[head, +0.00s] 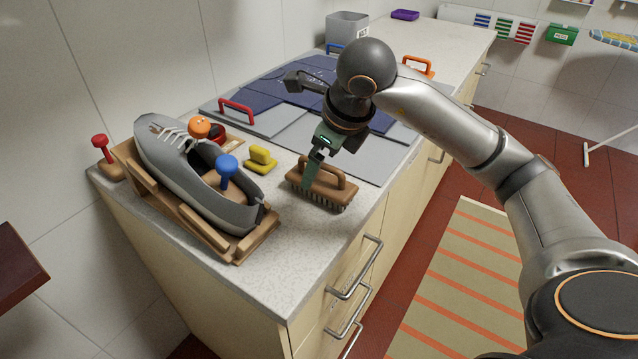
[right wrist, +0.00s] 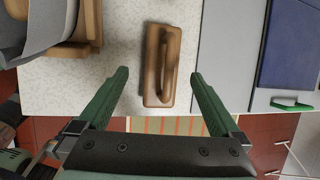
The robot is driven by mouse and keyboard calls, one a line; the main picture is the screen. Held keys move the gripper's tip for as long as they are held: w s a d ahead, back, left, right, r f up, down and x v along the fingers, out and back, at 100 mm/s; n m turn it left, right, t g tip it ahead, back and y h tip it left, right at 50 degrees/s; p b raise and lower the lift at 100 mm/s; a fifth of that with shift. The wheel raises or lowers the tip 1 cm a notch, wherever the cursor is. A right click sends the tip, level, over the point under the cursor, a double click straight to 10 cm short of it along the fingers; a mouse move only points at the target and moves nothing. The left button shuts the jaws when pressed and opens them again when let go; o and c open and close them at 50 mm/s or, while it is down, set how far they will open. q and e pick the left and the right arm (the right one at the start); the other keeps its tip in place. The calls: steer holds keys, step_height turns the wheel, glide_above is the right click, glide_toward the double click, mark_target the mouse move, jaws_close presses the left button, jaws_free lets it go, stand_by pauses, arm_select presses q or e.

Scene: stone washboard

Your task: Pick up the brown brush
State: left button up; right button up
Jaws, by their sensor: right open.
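The brown brush (head: 333,190) stands bristles down on the pale speckled countertop, near its front edge in the head view. It has a raised loop handle on top. My right gripper (head: 312,178) is over the brush, pointing down, with a green finger overlapping the brush's left part. In the right wrist view my right gripper (right wrist: 159,78) is open and empty. The brush (right wrist: 151,68) lies between and beyond the two fingertips, with clear gaps on both sides. Whether the fingers reach handle height is hard to tell. My left gripper is not in view.
A grey shoe (head: 165,150) with orange and blue knobs sits on a wooden stand (head: 185,222) left of the brush. A small yellow brush (head: 260,160) is close by. Grey and blue panels (head: 278,120) lie behind. Drawer handles (head: 355,282) protrude from the cabinet front.

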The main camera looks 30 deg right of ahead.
mark_target(317, 178)
steer(key=shift+d+x, duration=0.1)
steer(key=shift+x, duration=1.65)
steer(key=shift+d+x, duration=0.15)
steer(key=shift+x, duration=1.6)
steer(key=c, duration=1.4)
steer(key=shift+r, duration=0.15)
steer(key=shift+r, duration=0.25)
step_height(317, 178, up, 2)
steer(key=shift+r, duration=0.1)
steer(key=v, duration=0.2)
steer(key=s+v, duration=0.1)
steer(key=v, duration=0.4)
steer(key=shift+s+d+f, duration=0.2)
steer(key=shift+d+f, duration=0.1)
steer(key=s+r, duration=0.4)
steer(key=s, duration=0.5)
steer(key=shift+s+d+r, duration=0.2)
steer(key=shift+s+d, duration=0.1)
steer(key=shift+d, duration=0.1)
